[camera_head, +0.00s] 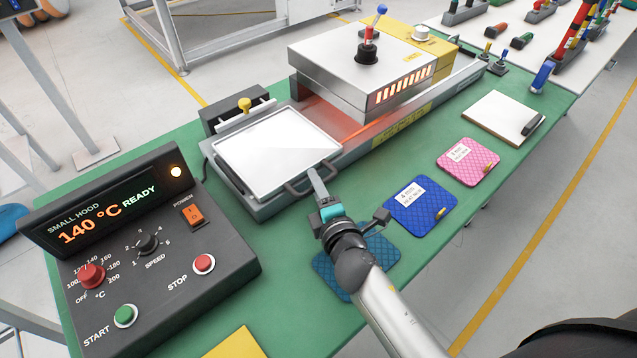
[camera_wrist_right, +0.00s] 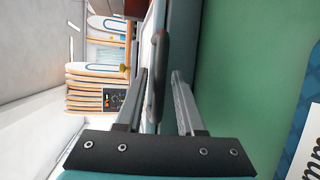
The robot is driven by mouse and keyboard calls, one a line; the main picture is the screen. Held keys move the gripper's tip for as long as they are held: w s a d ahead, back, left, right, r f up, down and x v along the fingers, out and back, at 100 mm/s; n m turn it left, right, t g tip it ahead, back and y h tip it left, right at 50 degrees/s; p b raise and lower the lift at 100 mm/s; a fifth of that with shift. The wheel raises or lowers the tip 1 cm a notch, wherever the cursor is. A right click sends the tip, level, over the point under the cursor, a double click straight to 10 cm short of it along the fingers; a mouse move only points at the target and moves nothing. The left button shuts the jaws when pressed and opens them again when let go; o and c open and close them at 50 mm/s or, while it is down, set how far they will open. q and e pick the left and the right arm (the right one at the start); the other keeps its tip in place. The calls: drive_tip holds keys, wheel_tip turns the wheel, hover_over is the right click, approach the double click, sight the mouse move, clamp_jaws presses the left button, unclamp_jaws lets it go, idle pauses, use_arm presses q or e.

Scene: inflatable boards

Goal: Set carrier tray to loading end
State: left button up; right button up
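The carrier tray (camera_head: 275,150) is a white flat tray with a metal rim. It lies at the left end of the long grey machine bed, outside the hood (camera_head: 365,65). Its dark looped handle (camera_head: 312,180) sticks out at the front right edge. My right gripper (camera_head: 318,182) is at this handle. In the right wrist view the handle (camera_wrist_right: 160,65) stands between the two fingers of the right gripper (camera_wrist_right: 158,85), which are apart with gaps beside it. My left gripper is not in view.
A control box (camera_head: 150,235) reading 140 °C READY stands at the left. Blue (camera_head: 421,205) and pink (camera_head: 468,162) mats and a white board (camera_head: 503,117) lie along the green table's front side. A teal mat (camera_head: 355,262) lies under my right arm.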

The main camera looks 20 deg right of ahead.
drive_tip(key=shift+o, duration=0.5)
drive_tip(key=shift+w+d, duration=0.1)
drive_tip(key=s, duration=0.4)
drive_tip(key=s+r, duration=0.1)
drive_tip(key=s, duration=0.4)
drive_tip(key=s+r+b, duration=0.1)
drive_tip(key=s, duration=0.3)
drive_tip(key=shift+s+r, duration=0.2)
drive_tip(key=shift+r, duration=0.05)
drive_tip(key=shift+s+r, duration=0.25)
drive_tip(key=shift+s, duration=0.55)
